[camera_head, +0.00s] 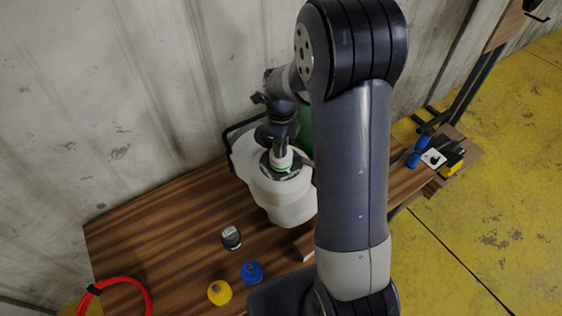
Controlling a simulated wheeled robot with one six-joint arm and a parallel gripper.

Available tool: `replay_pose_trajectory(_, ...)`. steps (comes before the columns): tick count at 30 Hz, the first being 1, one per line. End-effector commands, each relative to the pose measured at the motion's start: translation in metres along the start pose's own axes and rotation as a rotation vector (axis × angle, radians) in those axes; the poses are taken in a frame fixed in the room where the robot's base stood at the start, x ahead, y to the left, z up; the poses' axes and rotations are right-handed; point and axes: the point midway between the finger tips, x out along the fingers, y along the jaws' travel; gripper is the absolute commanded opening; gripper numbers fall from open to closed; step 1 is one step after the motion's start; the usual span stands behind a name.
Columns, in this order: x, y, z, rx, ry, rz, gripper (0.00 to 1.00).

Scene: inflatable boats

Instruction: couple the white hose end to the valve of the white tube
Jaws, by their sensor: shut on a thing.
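The white tube (287,207) is a bulky white inflated body on the wooden table, near the wall. On its top is a dark round valve (281,172) with a green ring. My gripper (280,146) points down right above the valve and is shut on the white hose end (282,158). The hose end is upright and in line with the valve. Whether it is seated in the valve or just resting over it, I cannot tell. My arm hides the right side of the white tube.
A red hose (128,281) lies at the front left. Blue and yellow items (452,168) lie at the right end. A concrete wall (110,100) closes the back.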

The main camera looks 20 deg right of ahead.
Motion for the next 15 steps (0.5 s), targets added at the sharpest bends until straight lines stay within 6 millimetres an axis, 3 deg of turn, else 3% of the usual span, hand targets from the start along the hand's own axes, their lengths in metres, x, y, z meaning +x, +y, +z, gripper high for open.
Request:
replay_pose_trajectory(9, -0.0002, 0.0, 0.0, 0.066, 0.0, 0.0, 0.05)
replay_pose_trajectory(10, -0.0002, 0.0, 0.0, 0.066, 0.0, 0.0, 0.3)
replay_pose_trajectory(15, -0.0002, 0.0, 0.0001, 0.064, 0.0, 0.0, 0.44)
